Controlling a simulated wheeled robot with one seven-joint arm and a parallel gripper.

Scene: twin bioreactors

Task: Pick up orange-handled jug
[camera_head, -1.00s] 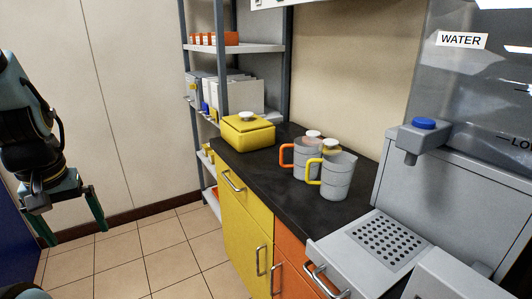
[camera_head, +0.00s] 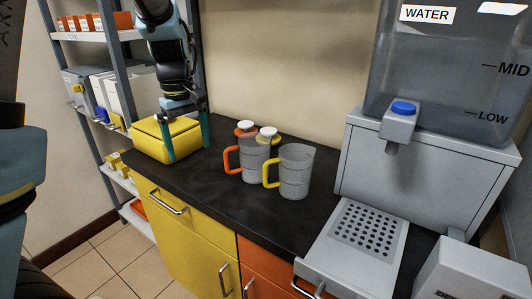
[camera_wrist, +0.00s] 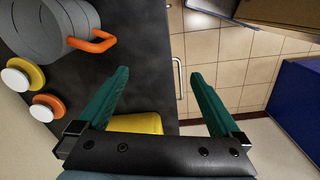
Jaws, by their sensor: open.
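The orange-handled jug (camera_head: 252,165) is a grey cylinder standing upright on the black counter, its orange handle pointing left. It is partly behind the yellow-handled jug (camera_head: 295,172). In the wrist view the orange-handled jug (camera_wrist: 52,28) lies at the upper left, its handle facing the jaws. My gripper (camera_head: 187,155) points down in front of the yellow box, left of the jug and apart from it. The jaws are open, with nothing held between the green fingers (camera_wrist: 160,82).
A yellow lidded box (camera_head: 152,141) stands behind my gripper. Two white-knobbed lids, one orange (camera_head: 245,130) and one yellow (camera_head: 268,136), sit behind the jugs. A water dispenser (camera_head: 420,150) stands at the right and a shelf (camera_head: 85,38) at the left. Bare black counter (camera_head: 212,178) lies left of the jugs.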

